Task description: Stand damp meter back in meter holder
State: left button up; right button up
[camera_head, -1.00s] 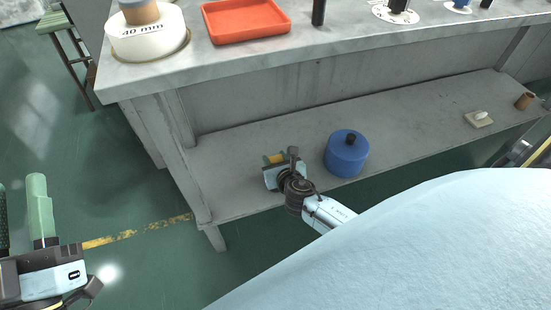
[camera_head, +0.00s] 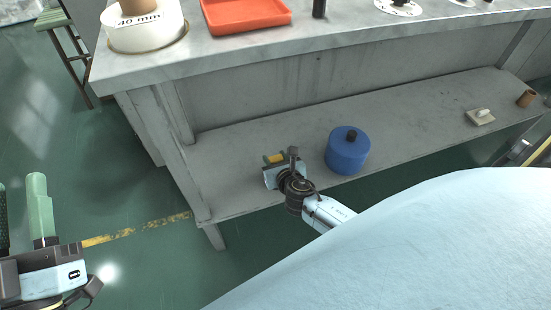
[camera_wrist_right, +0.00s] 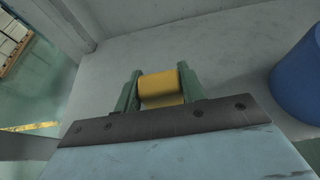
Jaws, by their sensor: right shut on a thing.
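My right gripper (camera_head: 273,160) is low over the left part of the lower shelf, left of a blue lidded pot. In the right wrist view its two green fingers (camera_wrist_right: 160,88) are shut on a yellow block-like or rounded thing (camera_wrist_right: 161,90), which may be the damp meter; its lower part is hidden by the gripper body. The yellow also shows in the head view (camera_head: 274,158). I cannot tell for sure which thing is the meter holder. My left gripper (camera_head: 21,190) is at the left edge, over the floor, with its green fingers apart and nothing seen between them.
The blue pot (camera_head: 347,151) stands close on the right. A beige block with a white piece (camera_head: 480,117) and a brown cup (camera_head: 526,98) are at the shelf's right end. The worktop above holds an orange tray (camera_head: 245,14) and a white round form (camera_head: 143,28).

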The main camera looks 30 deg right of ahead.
jog(key=o, duration=1.1)
jog(key=shift+o, duration=0.5)
jog(key=o, duration=0.4)
jog(key=shift+r, duration=0.1)
notch_tip(320, 180, up, 8)
jog(key=p, duration=0.8)
jog(key=shift+p, duration=0.3)
